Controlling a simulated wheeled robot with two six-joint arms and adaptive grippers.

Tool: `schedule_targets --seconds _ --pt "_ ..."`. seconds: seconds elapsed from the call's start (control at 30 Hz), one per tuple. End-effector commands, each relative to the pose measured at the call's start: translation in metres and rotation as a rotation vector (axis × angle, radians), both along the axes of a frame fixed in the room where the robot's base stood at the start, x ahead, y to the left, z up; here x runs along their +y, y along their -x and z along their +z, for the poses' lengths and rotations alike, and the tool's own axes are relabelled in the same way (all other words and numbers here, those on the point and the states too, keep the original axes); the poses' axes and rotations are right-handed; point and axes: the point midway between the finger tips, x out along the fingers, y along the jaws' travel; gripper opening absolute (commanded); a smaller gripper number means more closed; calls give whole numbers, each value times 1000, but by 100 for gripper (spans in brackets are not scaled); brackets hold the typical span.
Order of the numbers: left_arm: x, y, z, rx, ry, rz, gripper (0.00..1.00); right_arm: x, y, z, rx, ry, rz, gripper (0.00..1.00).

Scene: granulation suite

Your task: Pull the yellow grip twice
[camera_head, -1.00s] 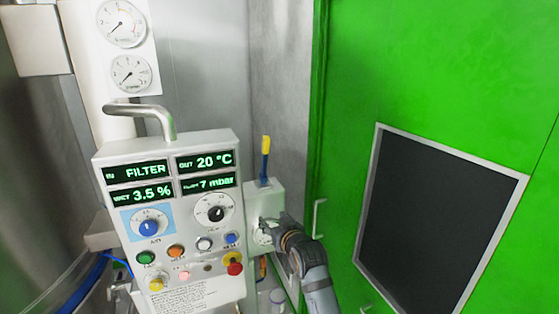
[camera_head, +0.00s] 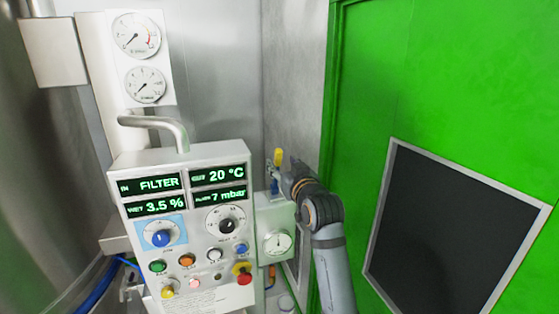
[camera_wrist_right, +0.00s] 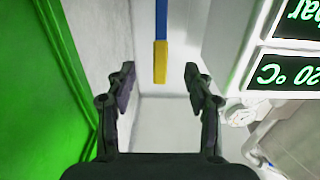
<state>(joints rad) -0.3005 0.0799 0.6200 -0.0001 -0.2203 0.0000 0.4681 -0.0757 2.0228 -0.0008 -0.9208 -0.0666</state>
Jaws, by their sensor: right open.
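The yellow grip (camera_head: 278,156) is the top end of a blue lever on a pale box (camera_head: 272,228) beside the control panel. In the right wrist view the yellow grip (camera_wrist_right: 160,62) hangs from the blue rod, between and beyond the two fingers. My right gripper (camera_wrist_right: 158,82) is open, with the grip about centred between its fingers and nothing held. In the head view my right gripper (camera_head: 287,175) is right beside the lever and partly hides the blue rod. My left gripper is not in view.
The control panel (camera_head: 190,262) with displays, knobs and buttons stands close to the left of the lever. A round gauge (camera_head: 278,243) is on the pale box below. A green door (camera_head: 440,80) with a dark window (camera_head: 450,230) fills the right side.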

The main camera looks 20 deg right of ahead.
Motion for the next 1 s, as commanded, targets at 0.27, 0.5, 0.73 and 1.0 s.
schedule_targets --seconds 0.27,0.5,0.73,1.0 --pt "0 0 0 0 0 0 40 1 -37 0 1 1 0 53" --pt "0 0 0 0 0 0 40 2 -45 0 0 1 0 53" --pt "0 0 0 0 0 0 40 2 -45 0 0 1 0 46" --pt "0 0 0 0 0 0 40 2 -45 0 0 0 1 9"
